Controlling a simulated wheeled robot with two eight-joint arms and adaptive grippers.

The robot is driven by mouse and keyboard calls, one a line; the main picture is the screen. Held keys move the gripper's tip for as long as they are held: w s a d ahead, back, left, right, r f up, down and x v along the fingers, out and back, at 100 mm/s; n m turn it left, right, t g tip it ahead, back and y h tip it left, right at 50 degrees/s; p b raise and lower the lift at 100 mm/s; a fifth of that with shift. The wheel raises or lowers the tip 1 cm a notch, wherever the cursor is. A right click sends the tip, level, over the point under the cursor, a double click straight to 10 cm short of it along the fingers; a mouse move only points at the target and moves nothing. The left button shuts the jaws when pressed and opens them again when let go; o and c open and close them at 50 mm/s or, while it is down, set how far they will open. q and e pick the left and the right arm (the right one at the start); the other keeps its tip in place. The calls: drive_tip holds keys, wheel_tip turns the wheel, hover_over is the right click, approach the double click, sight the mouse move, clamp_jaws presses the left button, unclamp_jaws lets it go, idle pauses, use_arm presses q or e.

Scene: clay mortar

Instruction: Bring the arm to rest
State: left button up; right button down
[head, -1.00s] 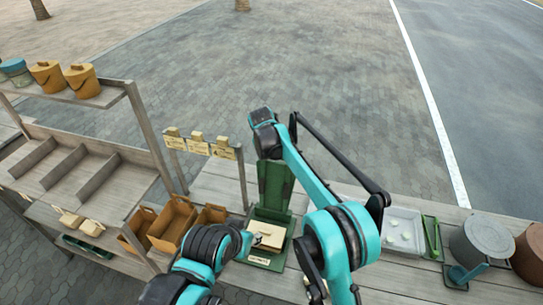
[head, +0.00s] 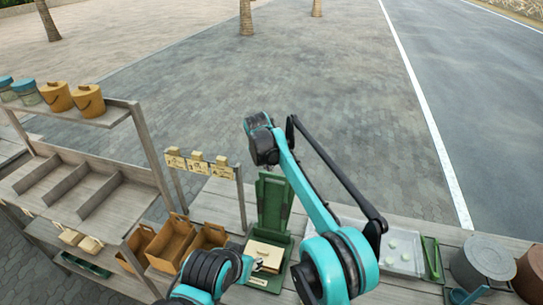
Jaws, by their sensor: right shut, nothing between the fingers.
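My right arm rises from the bottom centre of the head view and reaches up and left. The dark right gripper (head: 268,158) is at its far end, small and shut with nothing in it, in front of the paving and above the green press. My left arm shows only as a teal and black joint at the bottom, left of centre.
A wooden shelf (head: 140,150) with buckets (head: 88,100) stands at left. Brown boxes (head: 172,240) and a label rack (head: 200,166) are left of the press. A pale tray (head: 405,268), a green tool (head: 432,258) and a grey bucket (head: 483,258) stand right. Open paving lies beyond.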

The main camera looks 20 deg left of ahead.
drive_tip(key=w+d+r+m+b, duration=0.1)
drive_tip(key=d+r+m+b, duration=0.2)
drive_tip(key=d+r+m, duration=0.3)
drive_tip(key=s+d+f+m+b, duration=0.1)
drive_tip(key=s+d+m+b, duration=0.2)
drive_tip(key=s+d+m, duration=0.45)
drive_tip(key=s+d+m+b, duration=0.3)
drive_tip(key=d+m, duration=0.1)
drive_tip(key=d, duration=0.7)
drive_tip(key=s+d+f+m+b, duration=0.2)
drive_tip(key=s+d+f+m, duration=0.3)
drive_tip(key=s+f+m, duration=0.1)
drive_tip(key=s+d+f+m+t+b, duration=0.1)
drive_tip(key=s+d+f+m+b, duration=0.2)
drive_tip(key=s+d+f+m, duration=0.2)
drive_tip(key=s+d+f+m+t+b, duration=0.1)
drive_tip(key=s+d+f+m+b, duration=0.2)
drive_tip(key=s+f, duration=0.8)
drive_tip(key=s+d+m, duration=0.2)
drive_tip(key=s+m, duration=0.2)
drive_tip(key=shift+d, duration=0.4)
